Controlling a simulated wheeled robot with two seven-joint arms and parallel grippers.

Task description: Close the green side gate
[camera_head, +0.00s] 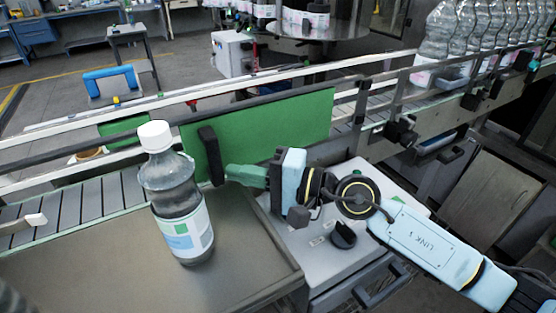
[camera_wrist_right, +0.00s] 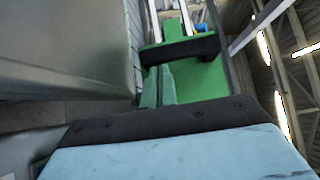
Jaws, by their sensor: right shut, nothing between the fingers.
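The green side gate (camera_head: 275,125) is an upright green panel along the near side of the conveyor, behind and right of the bottle in the head view. A black upright handle (camera_head: 210,156) stands at its left end. The gate (camera_wrist_right: 208,82) and its black handle (camera_wrist_right: 180,49) also show in the wrist view. My right gripper (camera_head: 230,174) has its green fingers shut and empty. Their tips (camera_wrist_right: 155,72) are right at the handle, on its right side in the head view; I cannot tell whether they touch it. My left gripper is not in view.
A clear bottle with a white cap (camera_head: 178,205) stands on the grey table (camera_head: 120,270), left of the handle. The conveyor (camera_head: 90,200) runs behind it, with guide rails. Several bottles (camera_head: 465,40) stand at the far right.

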